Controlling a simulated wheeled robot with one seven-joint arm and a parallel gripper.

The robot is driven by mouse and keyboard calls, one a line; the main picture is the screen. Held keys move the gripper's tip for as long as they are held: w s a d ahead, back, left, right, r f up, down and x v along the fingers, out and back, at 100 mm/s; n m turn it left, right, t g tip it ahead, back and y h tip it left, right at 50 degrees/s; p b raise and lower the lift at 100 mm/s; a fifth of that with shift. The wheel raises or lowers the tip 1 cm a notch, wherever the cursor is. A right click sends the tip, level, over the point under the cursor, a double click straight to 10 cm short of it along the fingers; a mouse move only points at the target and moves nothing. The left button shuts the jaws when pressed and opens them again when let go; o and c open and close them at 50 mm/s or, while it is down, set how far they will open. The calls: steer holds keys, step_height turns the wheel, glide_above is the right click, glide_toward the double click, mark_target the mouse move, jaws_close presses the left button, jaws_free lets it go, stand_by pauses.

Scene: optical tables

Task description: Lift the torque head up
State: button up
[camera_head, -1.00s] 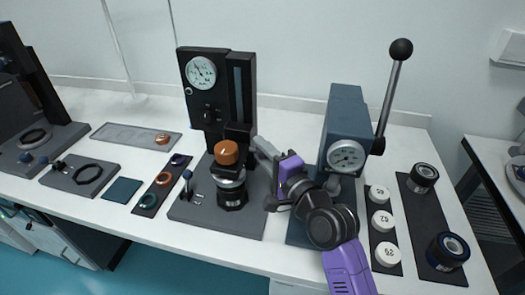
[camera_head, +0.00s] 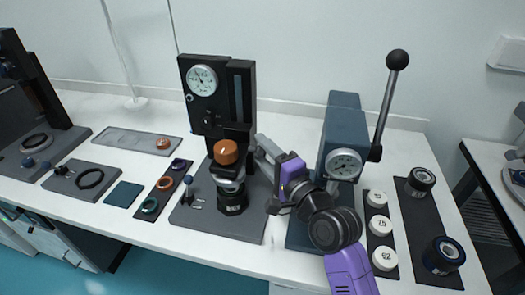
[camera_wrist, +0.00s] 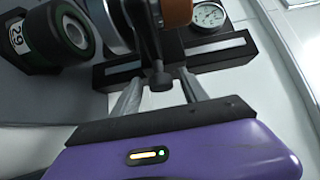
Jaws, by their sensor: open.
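The torque head (camera_head: 238,133) is a black carriage on the front of a dark upright stand. My gripper (camera_head: 260,150) reaches in from the right, close beside the head. In the wrist view my gripper (camera_wrist: 159,80) has its two grey fingers apart. A small black handle (camera_wrist: 160,78) of the head shows between the fingertips. I cannot tell whether either finger touches it. The orange knob is partly cut off at the top of that view.
White numbered discs (camera_head: 380,225) and black cylinders (camera_head: 444,255) lie on mats farther right. Coloured rings (camera_head: 149,205) lie on a mat at left. The table (camera_head: 285,125) is bare behind the gripper.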

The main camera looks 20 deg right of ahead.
steer(key=s+d, duration=0.1)
steer(key=s, duration=0.6)
steer(key=shift+b, duration=0.35)
